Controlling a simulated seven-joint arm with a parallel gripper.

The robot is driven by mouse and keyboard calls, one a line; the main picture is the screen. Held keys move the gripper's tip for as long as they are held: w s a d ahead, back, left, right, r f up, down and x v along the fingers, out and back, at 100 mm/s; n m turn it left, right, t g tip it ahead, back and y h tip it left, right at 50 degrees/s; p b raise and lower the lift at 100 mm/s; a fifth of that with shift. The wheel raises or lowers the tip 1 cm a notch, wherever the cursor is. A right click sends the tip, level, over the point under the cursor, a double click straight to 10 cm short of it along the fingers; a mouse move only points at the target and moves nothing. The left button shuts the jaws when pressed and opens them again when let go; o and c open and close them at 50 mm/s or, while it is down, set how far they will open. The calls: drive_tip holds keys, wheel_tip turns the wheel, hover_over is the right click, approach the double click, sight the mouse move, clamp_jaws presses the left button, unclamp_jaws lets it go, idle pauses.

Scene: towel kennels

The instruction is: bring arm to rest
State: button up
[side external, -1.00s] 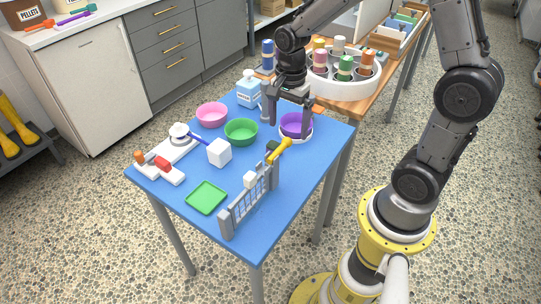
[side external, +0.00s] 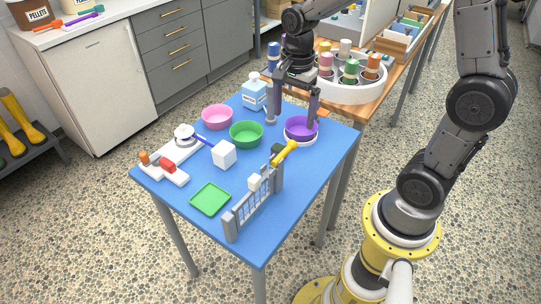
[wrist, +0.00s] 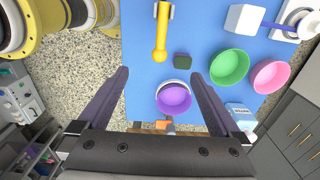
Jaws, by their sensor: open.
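My gripper (side external: 291,118) is open and empty above the far right part of the blue table (side external: 315,180). Its two dark fingers are spread wide, and in the wrist view my gripper (wrist: 158,76) has nothing between the fingertips. The purple bowl (side external: 301,126) sits on a white round base near the table's right edge, below my gripper and close to the right finger in the side view. In the wrist view the purple bowl (wrist: 174,99) lies apart from both fingers.
Green bowl (side external: 246,134), pink bowl (side external: 217,117) and blue-labelled bottle (side external: 254,92) stand left of my gripper. A grey gate (side external: 253,204), yellow-handled tool (side external: 285,153), white cube (side external: 223,155) and green tray (side external: 210,199) are nearer. A white round rack (side external: 350,91) of coloured containers stands behind.

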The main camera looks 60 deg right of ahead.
drive_tip(key=s+a+r+n+t, duration=0.4)
drive_tip(key=s+r+n, duration=0.3)
drive_tip(key=r, duration=0.4)
drive_tip(key=s+a+f+n+t, duration=0.1)
drive_tip(key=s+f+n, duration=0.1)
drive_tip(key=s+n, duration=0.6)
drive_tip(key=shift+s+n+t, duration=0.3)
drive_tip(key=shift+n, duration=1.2)
drive_tip(key=shift+r, duration=0.1)
